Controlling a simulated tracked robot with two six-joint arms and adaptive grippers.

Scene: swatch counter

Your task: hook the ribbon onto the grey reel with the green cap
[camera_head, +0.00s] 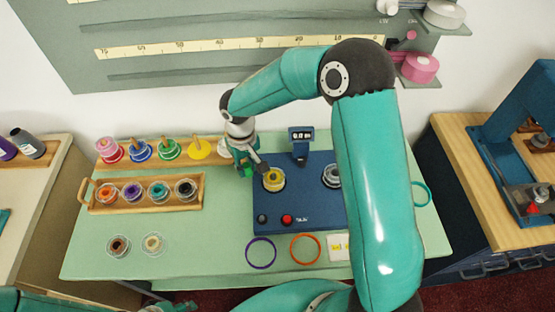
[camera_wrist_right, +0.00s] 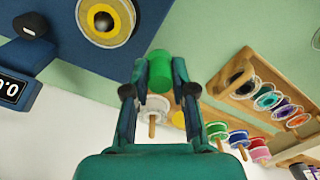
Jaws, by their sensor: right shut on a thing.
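My right gripper (camera_head: 246,168) is shut on a small green cylinder (camera_wrist_right: 160,72), perhaps the green cap, held above the counter beside the left edge of the blue machine. The green cylinder also shows in the head view (camera_head: 247,172). A grey reel (camera_head: 331,172) sits on the machine's right side, partly hidden by my right arm; no green cap shows on it. A yellow reel (camera_head: 274,181) is on the machine's left side, close to the gripper. I cannot make out a ribbon. Part of my left gripper (camera_head: 178,306) shows at the bottom edge; its fingers are unclear.
The blue machine (camera_head: 265,212) has a small display. Behind left, coloured spools stand on a wooden rack (camera_head: 126,165). A wooden tray (camera_head: 104,209) holds several spools. Two loose spools and purple and orange rings lie in front.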

